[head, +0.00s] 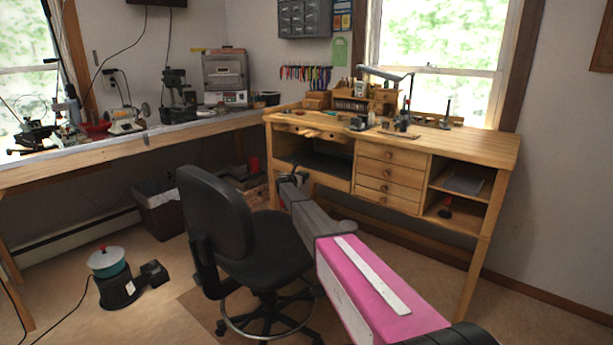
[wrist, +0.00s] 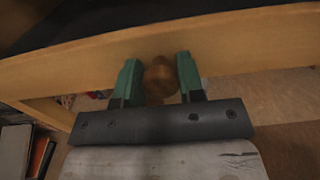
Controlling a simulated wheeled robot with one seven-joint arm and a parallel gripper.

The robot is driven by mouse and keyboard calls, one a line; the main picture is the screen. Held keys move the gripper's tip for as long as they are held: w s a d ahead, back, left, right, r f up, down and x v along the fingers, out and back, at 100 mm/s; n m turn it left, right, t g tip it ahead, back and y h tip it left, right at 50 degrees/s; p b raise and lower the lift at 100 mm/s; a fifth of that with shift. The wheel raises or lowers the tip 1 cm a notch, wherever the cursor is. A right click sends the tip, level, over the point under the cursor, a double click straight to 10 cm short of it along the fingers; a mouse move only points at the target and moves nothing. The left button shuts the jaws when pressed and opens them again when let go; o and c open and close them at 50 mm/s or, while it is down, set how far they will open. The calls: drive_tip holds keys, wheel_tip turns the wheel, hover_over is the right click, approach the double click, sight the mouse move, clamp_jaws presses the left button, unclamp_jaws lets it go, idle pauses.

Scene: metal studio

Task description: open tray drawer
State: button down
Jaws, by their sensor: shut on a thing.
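The tray drawer (head: 338,182) is the wide, low drawer with a dark inside at the left of the wooden bench. Its dark inside shows above the wooden front, but how far out it stands is hard to tell. In the wrist view its pale wooden front (wrist: 235,45) crosses the picture, with the round wooden knob (wrist: 160,78) in the middle. My gripper (wrist: 160,76) has its green fingers either side of this knob and is shut on it. In the head view my gripper (head: 290,178) is small and partly hidden by my arm.
A black office chair (head: 225,220) stands just left of my arm, close to it. The bench (head: 470,140) also has several small drawers (head: 390,178) and open shelves on the right. Tools lie on its top. A grinder-like machine (head: 118,280) sits on the floor at left.

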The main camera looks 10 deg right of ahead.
drive_tip(key=v, duration=2.3)
drive_tip(key=shift+r, duration=0.1)
drive_tip(key=c, duration=0.8)
unclamp_jaws()
drive_tip(key=shift+o, duration=0.2)
